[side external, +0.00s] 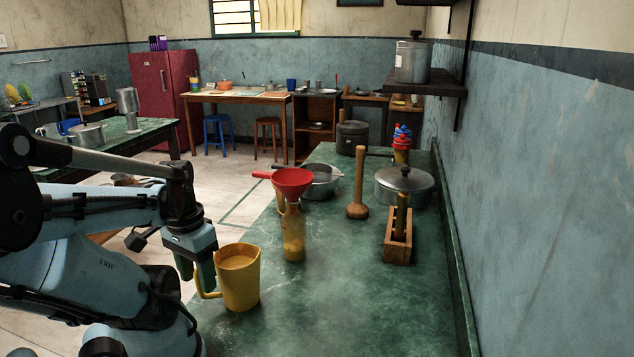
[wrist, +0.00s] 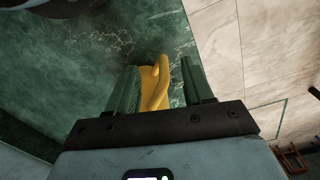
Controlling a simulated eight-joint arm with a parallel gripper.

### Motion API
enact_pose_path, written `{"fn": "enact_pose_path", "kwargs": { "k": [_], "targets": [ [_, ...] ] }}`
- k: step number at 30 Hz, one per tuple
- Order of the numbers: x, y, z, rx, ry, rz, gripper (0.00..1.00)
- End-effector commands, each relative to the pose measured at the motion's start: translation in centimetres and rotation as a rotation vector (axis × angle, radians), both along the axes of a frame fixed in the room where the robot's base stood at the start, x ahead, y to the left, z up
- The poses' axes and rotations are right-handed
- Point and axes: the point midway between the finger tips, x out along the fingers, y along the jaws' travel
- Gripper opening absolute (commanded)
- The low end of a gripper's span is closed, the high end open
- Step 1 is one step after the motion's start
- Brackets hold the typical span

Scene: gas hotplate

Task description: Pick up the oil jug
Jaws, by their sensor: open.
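The oil jug (side external: 240,283) is a yellow jug filled with a tan liquid. It stands upright near the left edge of the green counter in the side external view, its handle to the left. My gripper (side external: 197,275) points down at the handle, just left of the jug's body. In the wrist view, the yellow handle (wrist: 158,88) lies between the two green fingers of my open gripper (wrist: 158,72). Gaps show beside the handle, and the jug is not held. Most of the jug's body is hidden in the wrist view.
A bottle (side external: 294,238) with a red funnel (side external: 292,181) stands close behind the jug to the right. Beyond are a grey pot (side external: 320,184), a wooden masher (side external: 358,207), a lidded pot (side external: 404,188) and a wooden holder (side external: 397,247). The counter's front right is clear.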

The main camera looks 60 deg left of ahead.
Motion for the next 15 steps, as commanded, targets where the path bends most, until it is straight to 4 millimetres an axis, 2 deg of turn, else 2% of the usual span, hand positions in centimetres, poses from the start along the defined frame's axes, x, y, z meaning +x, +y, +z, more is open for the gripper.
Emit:
{"fn": "enact_pose_path", "kwargs": {
  "k": [7, 15],
  "targets": [
    [0.1, 0.0, -1.6, 0.000, 0.000, -0.001, 0.51],
    [0.0, 0.0, -1.8, 0.000, 0.000, -0.001, 0.51]
  ]
}}
